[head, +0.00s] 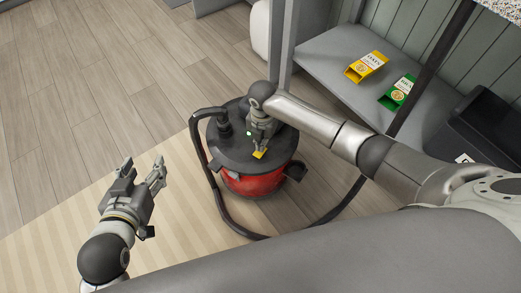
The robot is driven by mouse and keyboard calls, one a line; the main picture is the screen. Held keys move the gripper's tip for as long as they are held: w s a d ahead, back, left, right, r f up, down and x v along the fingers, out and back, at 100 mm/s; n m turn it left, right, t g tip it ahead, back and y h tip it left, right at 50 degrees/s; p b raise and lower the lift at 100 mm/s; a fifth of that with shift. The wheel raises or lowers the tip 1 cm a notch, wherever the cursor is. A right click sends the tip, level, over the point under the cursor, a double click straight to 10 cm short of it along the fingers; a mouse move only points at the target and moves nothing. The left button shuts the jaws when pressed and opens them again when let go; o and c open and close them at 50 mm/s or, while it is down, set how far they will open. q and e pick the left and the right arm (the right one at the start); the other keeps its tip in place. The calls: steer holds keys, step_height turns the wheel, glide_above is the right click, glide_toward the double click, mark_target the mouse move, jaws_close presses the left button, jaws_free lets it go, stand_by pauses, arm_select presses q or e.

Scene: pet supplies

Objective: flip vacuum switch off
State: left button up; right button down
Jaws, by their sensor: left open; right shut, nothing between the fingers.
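The vacuum (252,183) is a red drum with a dark lid (232,150) and a black hose, standing on the floor in the middle of the head view. A small yellow switch (259,155) shows on its lid. My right gripper (259,148) is shut and empty, pointing down over the lid right at the yellow switch. I cannot tell whether it touches the switch, and the switch's position is too small to read. My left gripper (146,172) is open and empty, apart from the vacuum on its left.
The black hose (212,187) loops around the vacuum's left side and along the floor. A grey shelf (335,50) at the upper right holds a yellow box (367,66) and a green box (398,92). A black bin-like object (485,125) stands at right. Wood floor at the upper left is clear.

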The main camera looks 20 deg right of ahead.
arm_select(q)
steer(key=shift+w+d+r+t+b, duration=0.2)
steer(key=shift+w+r+t, duration=0.3)
steer(key=shift+r, duration=0.3)
steer(key=shift+w+d+r+t+b, duration=0.2)
steer(key=shift+w+r+t, duration=0.25)
steer(key=shift+r, duration=0.3)
arm_select(e)
steer(key=shift+f, duration=0.75)
arm_select(q)
steer(key=shift+w+d+r+t+h, duration=0.25)
steer(key=shift+r+t, duration=0.1)
steer(key=shift+r, duration=0.2)
steer(key=shift+w+d+r+t+h, duration=0.1)
steer(key=shift+r+t+h, duration=0.2)
steer(key=shift+r, duration=0.2)
arm_select(e)
steer(key=shift+f, duration=0.4)
stand_by(0.3)
